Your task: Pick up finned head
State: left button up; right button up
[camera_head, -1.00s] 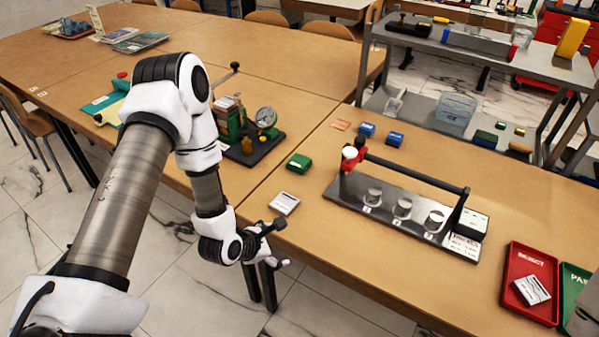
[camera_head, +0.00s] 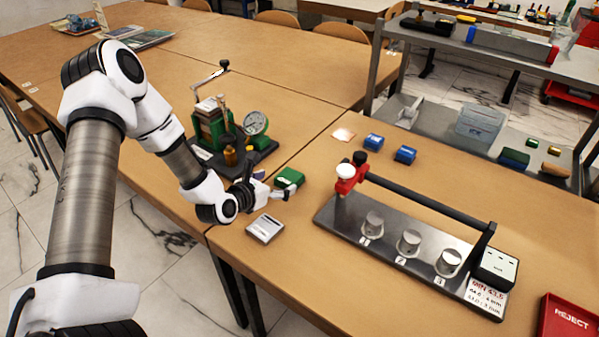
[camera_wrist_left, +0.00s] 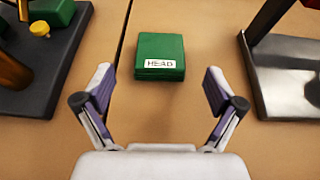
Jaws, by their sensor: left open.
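The finned head is a small green block (camera_head: 289,177) on the wooden table, between the gauge stand and the long black rig. In the left wrist view the green block (camera_wrist_left: 160,57) lies flat, with a white label reading HEAD on its near side. My left gripper (camera_head: 284,191) is just on the near side of the block in the head view. In the left wrist view its two fingers (camera_wrist_left: 158,84) are spread wide with nothing between them, and the block lies just beyond the tips. My right gripper is not in view.
A gauge stand (camera_head: 256,124) is behind and left of the block. A black rig (camera_head: 390,245) with several metal cylinders is at right.

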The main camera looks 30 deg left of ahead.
aim_at(287, 178)
pick_arm(q)
jog(key=shift+x, duration=0.8)
jog(key=x, duration=0.5)
jog(key=shift+w+f, duration=0.1)
jog(key=c, duration=1.4)
